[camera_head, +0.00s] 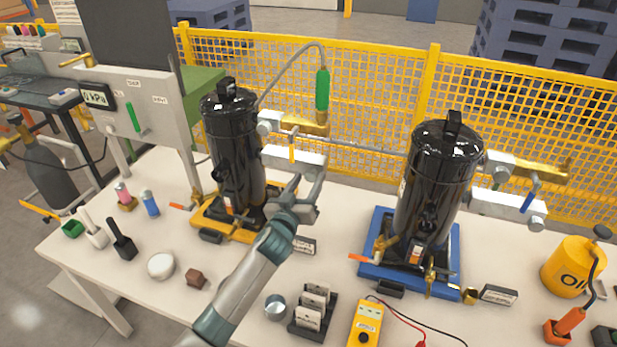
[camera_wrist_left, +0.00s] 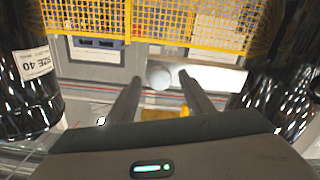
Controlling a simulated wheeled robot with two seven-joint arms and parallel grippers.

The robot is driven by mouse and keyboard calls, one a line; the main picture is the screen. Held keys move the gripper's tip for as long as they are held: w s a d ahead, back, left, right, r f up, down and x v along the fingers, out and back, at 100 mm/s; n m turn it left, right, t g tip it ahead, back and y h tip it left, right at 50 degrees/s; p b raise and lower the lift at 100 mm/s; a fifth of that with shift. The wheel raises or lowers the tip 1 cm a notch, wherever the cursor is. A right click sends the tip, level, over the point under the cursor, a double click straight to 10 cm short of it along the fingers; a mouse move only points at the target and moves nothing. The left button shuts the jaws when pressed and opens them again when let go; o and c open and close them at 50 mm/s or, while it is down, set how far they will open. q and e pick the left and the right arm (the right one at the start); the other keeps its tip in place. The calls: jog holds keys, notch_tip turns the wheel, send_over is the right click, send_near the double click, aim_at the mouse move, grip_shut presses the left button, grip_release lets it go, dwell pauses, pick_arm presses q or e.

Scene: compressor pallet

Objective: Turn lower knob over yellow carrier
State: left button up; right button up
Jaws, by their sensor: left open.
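The yellow carrier (camera_head: 205,218) stands on the table and holds the left black compressor (camera_head: 232,150). A light grey lower block (camera_head: 285,155) sticks out to the right from this compressor, below a brass fitting. My left gripper (camera_head: 308,180) is at the right end of this block, over the table. In the left wrist view a round pale grey knob (camera_wrist_left: 159,77) shows between the tips of my open left fingers (camera_wrist_left: 160,86). I cannot tell whether they touch it. In the head view the gripper hides this knob. My right gripper is not in view.
A second black compressor (camera_head: 437,185) stands on a blue carrier (camera_head: 452,262) to the right, with a similar block and knob (camera_head: 537,223). A green-handled hose (camera_head: 322,90) hangs above. Card holder (camera_head: 313,312), yellow meter (camera_head: 365,325) and oil can (camera_head: 572,268) stand in front and right.

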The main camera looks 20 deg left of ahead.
pick_arm(q)
jog(key=shift+w, duration=0.5)
jog(key=shift+c, duration=0.6)
jog(key=c, duration=0.9)
jog(key=shift+c, duration=0.2)
